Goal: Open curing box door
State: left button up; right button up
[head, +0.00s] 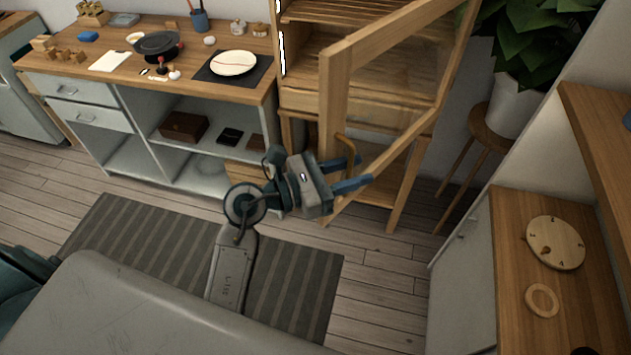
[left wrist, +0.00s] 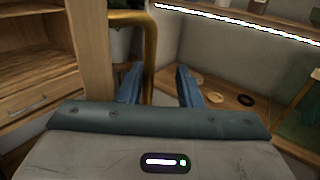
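The curing box (head: 315,100) is a tall wooden cabinet at the back centre in the head view. Its door (head: 336,90), a wooden frame with a clear pane, stands swung open toward me and to the right. A curved brass handle (head: 346,147) is on the door; it also shows large in the left wrist view (left wrist: 151,45). My left gripper (head: 358,173) is at the door's lower part by the handle. Its blue fingers are spread apart, and the handle's lower end appears between them, nearer the left finger. Contact cannot be told. My right gripper is not in view.
A workbench (head: 130,70) with a plate, bowl and small tools stands at the left. A plant on a wooden stool (head: 492,125) is behind the door. A wooden counter (head: 515,290) with round discs is at the right. A striped rug (head: 130,240) covers the floor.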

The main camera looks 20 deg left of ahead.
pick_arm(q)
jog(key=b+v, duration=0.3)
jog(key=v, duration=0.7)
jog(key=shift+s, duration=0.3)
